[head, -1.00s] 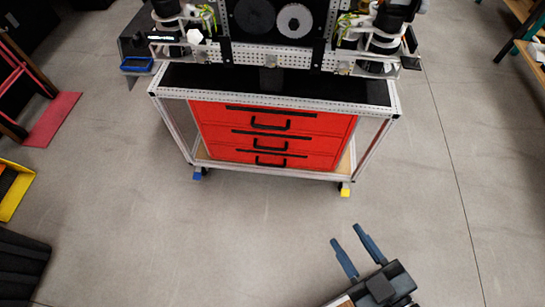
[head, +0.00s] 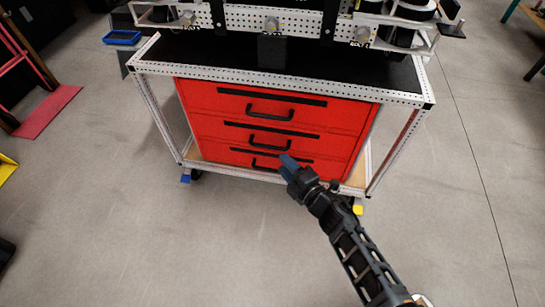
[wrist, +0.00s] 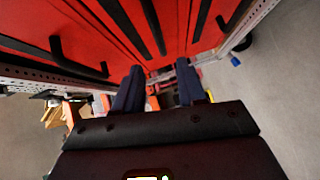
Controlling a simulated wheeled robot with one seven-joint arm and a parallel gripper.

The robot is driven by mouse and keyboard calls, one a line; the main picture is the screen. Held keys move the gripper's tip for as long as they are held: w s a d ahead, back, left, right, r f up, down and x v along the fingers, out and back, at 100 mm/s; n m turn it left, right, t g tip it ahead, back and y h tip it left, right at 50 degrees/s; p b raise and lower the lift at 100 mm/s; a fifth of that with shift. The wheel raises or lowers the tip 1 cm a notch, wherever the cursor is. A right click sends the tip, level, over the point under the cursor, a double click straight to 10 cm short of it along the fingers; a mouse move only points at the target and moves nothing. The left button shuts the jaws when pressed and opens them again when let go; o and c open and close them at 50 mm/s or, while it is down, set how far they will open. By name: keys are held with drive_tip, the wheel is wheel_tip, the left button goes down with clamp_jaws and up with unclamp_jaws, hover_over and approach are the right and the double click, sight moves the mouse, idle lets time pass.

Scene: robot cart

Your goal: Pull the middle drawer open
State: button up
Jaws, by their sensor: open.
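The red drawer unit sits inside the metal cart frame, with its drawers shut. The middle drawer (head: 225,132) has a black bar handle (head: 268,143) below a black strip. My gripper (head: 288,162) is in front of the unit, to the lower right of that handle in the head view, overlapping the bottom drawer. In the wrist view, my gripper's two dark blue fingers (wrist: 159,82) are apart with nothing held between them. A black handle (wrist: 75,58) shows left of the fingers there; I cannot tell which drawer it belongs to. Contact with the unit cannot be told.
The cart's perforated metal frame (head: 395,150) rises at the right of the drawers, near my arm. A black top (head: 200,55) with mounted equipment is above. A blue tray (head: 121,38) hangs at the left. The grey floor (head: 130,240) in front is clear.

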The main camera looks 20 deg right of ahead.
sight(270, 148)
drive_tip(key=shift+b+x, duration=2.15)
drive_tip(key=shift+x, duration=1.9)
drive_tip(key=shift+d, duration=0.1)
clamp_jaws()
